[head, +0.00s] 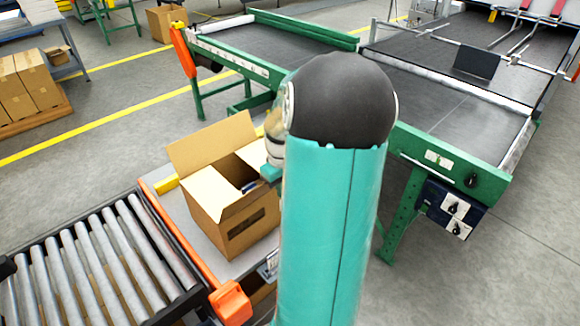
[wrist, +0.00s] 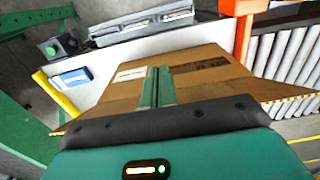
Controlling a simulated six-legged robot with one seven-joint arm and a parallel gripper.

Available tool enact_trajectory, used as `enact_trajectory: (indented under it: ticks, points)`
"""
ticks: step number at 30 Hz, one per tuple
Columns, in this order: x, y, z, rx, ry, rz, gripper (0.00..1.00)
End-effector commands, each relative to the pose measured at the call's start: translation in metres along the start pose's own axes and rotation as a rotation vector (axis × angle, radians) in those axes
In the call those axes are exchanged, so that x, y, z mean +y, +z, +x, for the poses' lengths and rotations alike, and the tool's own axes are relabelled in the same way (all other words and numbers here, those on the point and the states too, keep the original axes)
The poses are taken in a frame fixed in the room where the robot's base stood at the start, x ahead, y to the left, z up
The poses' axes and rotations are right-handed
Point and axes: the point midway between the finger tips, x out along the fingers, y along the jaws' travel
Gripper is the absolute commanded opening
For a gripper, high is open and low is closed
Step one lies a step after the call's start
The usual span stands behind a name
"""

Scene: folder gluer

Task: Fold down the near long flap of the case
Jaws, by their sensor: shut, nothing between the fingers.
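The open cardboard case (head: 238,229) stands upright on a light-topped table. In the head view its far flap (head: 212,140) stands up, leaning outward, and its left flap (head: 207,190) slants over the opening. The near flap (head: 250,204) shows at the near edge of the opening. My arm covers the case's right side and most of my gripper there. In the wrist view my gripper (wrist: 157,76) is shut, its two green fingers together and empty. They show in front of the case's cardboard (wrist: 205,84); I cannot tell whether they touch it.
A roller conveyor (head: 92,265) with an orange end post (head: 231,303) adjoins the table (head: 185,222) at left. A green-framed belt machine (head: 265,60) stands behind and to the right. A blue-and-white item (wrist: 73,78) lies on the table beside the case.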

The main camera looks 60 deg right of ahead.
Motion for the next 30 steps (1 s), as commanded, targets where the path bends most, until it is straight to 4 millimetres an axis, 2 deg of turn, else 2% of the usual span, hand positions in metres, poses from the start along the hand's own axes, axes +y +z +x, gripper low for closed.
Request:
enact_trajectory:
  ticks: [11, 30]
  points:
    - [0.0, -0.002, 0.0, 0.0, 0.0, -0.001, 0.0]
    - [0.0, -0.068, 0.001, 0.001, 0.0, -0.001, 0.0]
